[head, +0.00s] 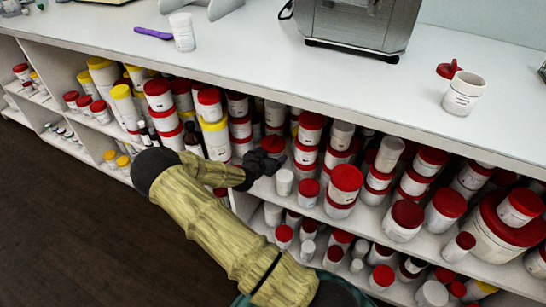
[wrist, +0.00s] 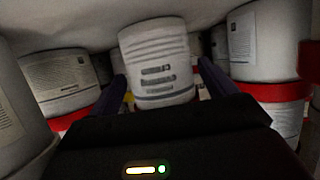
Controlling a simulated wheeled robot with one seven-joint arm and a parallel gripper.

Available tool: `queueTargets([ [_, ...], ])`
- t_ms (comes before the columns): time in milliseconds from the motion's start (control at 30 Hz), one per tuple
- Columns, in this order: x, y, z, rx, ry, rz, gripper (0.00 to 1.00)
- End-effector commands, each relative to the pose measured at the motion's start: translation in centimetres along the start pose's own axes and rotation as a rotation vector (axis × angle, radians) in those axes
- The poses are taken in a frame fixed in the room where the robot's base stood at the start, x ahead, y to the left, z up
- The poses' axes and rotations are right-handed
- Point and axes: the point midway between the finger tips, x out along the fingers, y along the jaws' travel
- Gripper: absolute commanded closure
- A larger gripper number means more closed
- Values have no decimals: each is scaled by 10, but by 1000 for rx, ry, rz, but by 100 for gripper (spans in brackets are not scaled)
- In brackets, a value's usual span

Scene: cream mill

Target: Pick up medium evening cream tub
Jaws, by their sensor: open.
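In the wrist view a white tub (wrist: 160,62) with a dark printed label stands straight ahead, between my two fingers. The label is too blurred to read, so I cannot tell if it is the medium evening cream tub. My gripper (wrist: 163,92) is open, with one finger on each side of the tub's lower part; I cannot tell whether they touch it. In the head view my gripper (head: 262,166) reaches into the upper shelf, beside a red-lidded tub (head: 272,144). My arm and gripper hide part of the tubs there.
Stacked red-lidded tubs crowd the shelf (head: 262,188) on both sides. In the wrist view large white tubs stand close at left (wrist: 58,75) and right (wrist: 268,45). The counter (head: 240,40) overhangs the shelf. An open white tub (head: 463,93) stands on it.

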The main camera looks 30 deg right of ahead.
Motion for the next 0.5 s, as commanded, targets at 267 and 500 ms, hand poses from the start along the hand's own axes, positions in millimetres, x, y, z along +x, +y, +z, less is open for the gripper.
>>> queueTargets([
  [267, -1, 0, 0, 0, 0, 0, 16],
  [500, -1, 0, 0, 0, 0, 0, 36],
])
